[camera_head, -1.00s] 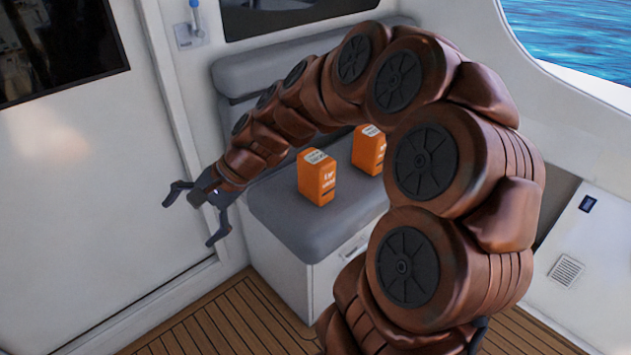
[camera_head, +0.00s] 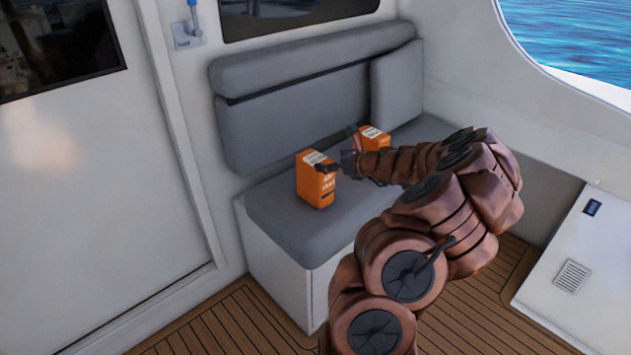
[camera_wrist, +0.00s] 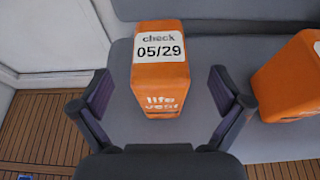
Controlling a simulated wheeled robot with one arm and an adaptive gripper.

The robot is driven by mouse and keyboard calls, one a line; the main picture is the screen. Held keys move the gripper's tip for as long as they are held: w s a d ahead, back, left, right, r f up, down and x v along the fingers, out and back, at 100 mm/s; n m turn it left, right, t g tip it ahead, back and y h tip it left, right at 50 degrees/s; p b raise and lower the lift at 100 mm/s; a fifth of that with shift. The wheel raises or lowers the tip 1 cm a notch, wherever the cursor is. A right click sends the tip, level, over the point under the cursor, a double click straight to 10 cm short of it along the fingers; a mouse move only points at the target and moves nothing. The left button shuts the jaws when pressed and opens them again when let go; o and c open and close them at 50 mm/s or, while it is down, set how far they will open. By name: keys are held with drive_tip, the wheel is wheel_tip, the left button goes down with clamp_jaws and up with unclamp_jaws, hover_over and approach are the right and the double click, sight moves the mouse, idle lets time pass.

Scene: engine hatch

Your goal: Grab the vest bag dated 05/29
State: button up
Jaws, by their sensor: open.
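The vest bag dated 05/29 (camera_wrist: 158,72) is an orange box-shaped bag with a white label reading "check 05/29" and "life vest" on its front. It stands upright on the grey seat, and in the head view (camera_head: 313,181) it is the left one of two. My gripper (camera_wrist: 160,108) is open, its fingers spread to either side of the near part of this bag, with gaps on both sides. In the head view my gripper (camera_head: 338,166) is at the bag's right side, one finger overlapping the bag in the picture. A second orange bag (camera_head: 373,138) stands to the right, partly hidden by my gripper; its date is unreadable.
The grey bench seat (camera_head: 270,215) carries both bags, with its backrest (camera_head: 290,110) behind them. The second bag is close to the right of my gripper in the wrist view (camera_wrist: 290,80). A white door (camera_head: 90,200) is at the left. The wooden floor (camera_head: 230,325) in front is clear.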

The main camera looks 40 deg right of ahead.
sight(317, 159)
drive_tip(key=shift+p+x, duration=0.3)
drive_tip(key=shift+x, duration=3.45)
drive_tip(key=shift+s, duration=0.1)
drive_tip(key=c, duration=1.8)
drive_tip(key=shift+o, duration=0.2)
